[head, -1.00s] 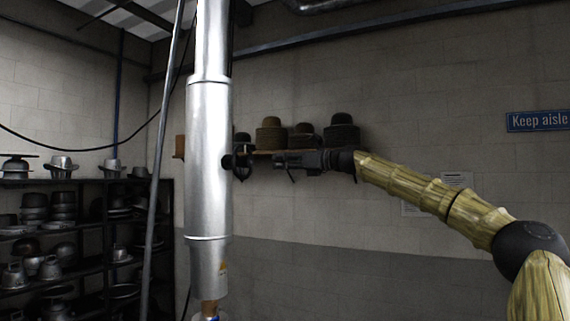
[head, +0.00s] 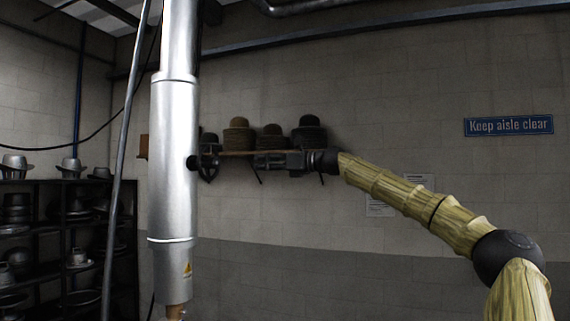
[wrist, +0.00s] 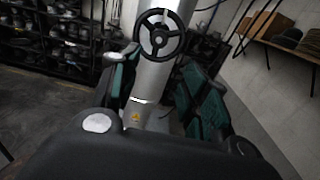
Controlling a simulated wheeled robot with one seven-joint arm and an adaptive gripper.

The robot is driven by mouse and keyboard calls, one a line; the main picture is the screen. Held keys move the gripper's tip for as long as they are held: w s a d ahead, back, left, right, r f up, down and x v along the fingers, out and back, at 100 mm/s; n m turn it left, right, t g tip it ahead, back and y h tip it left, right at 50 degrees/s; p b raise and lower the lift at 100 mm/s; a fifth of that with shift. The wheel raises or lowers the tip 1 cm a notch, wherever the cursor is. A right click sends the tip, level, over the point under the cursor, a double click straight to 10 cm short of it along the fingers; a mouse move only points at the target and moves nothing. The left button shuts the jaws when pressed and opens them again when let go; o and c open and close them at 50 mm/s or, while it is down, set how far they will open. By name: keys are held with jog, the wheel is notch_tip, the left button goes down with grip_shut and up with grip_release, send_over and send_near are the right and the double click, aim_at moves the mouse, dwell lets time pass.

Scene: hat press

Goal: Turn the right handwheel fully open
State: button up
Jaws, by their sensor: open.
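A dark spoked handwheel (wrist: 159,35) is mounted on a shiny metal column (wrist: 152,78); it faces me in the wrist view. In the head view the handwheel (head: 208,166) shows nearly edge-on at the right side of the column (head: 173,150). My gripper (head: 258,161) comes in from the right, level with the wheel and apart from it. In the wrist view my gripper (wrist: 161,62) is open and empty, its green-padded fingers spread to either side, with the wheel ahead, between and above the fingertips. No other handwheel shows.
A wall shelf with several hats (head: 272,138) is behind my gripper. Dark racks (head: 68,250) of metal hat forms stand at the left. A thin slanted pole (head: 125,150) is left of the column. A blue sign (head: 508,125) hangs on the right wall.

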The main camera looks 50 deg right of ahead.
jog(key=v, duration=0.7)
jog(key=shift+w+d, duration=0.2)
jog(key=shift+d, duration=0.15)
jog(key=shift+f, duration=0.1)
jog(key=shift+d, duration=0.1)
jog(key=shift+c, duration=0.2)
